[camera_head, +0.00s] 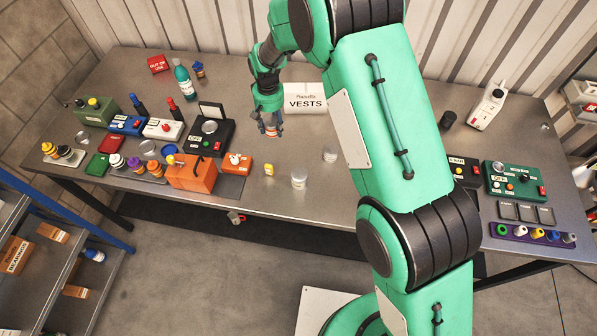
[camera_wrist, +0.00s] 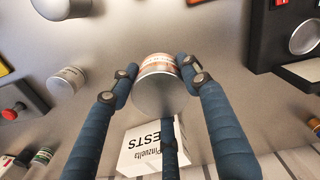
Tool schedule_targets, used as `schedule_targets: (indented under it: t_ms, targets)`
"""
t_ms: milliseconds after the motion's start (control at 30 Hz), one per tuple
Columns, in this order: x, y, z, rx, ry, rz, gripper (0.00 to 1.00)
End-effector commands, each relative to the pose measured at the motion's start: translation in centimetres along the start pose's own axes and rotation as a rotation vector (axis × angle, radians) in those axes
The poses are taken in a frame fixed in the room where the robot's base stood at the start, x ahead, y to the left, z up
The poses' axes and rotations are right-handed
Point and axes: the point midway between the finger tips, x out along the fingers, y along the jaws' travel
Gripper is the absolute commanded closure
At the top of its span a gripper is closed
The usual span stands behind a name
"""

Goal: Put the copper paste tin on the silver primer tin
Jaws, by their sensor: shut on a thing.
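My gripper (camera_head: 269,112) is above the table in front of the white VESTS box. Its blue fingers (camera_wrist: 156,78) are shut around a small tin with a copper-orange band and a silver end, the copper paste tin (camera_wrist: 155,68); its lower part shows below the fingers in the head view (camera_head: 271,131). A small silver tin with a pale label, which looks like the silver primer tin (camera_head: 329,155), stands apart on the table to the right; it also shows at left in the wrist view (camera_wrist: 68,80). Its label is too small to read.
A white-labelled jar (camera_head: 298,181) stands nearer the front edge, with a small yellow item (camera_head: 268,169) to its left. The VESTS box (camera_head: 305,101) is behind. A black scale (camera_head: 208,137) and orange box (camera_head: 192,173) are left. Free table surrounds the silver tin.

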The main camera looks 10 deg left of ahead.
Motion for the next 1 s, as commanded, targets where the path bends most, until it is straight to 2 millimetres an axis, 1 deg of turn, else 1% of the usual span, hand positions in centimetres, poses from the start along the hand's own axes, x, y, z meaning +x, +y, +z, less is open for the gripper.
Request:
schedule_targets:
  t_ms: [33,267,500,667,1000]
  targets:
    - [-0.2,0.2,1.1,-0.002,-0.001,0.0,0.89]
    - [-1.0,1.2,5.6,-0.018,0.0,-0.001,0.89]
    - [-1.6,2.1,10.7,-0.034,0.0,-0.001,0.89]
    - [-1.9,2.8,14.2,-0.045,0.0,-0.001,0.89]
    - [-2.0,4.1,22.2,-0.068,0.0,-0.001,0.89]
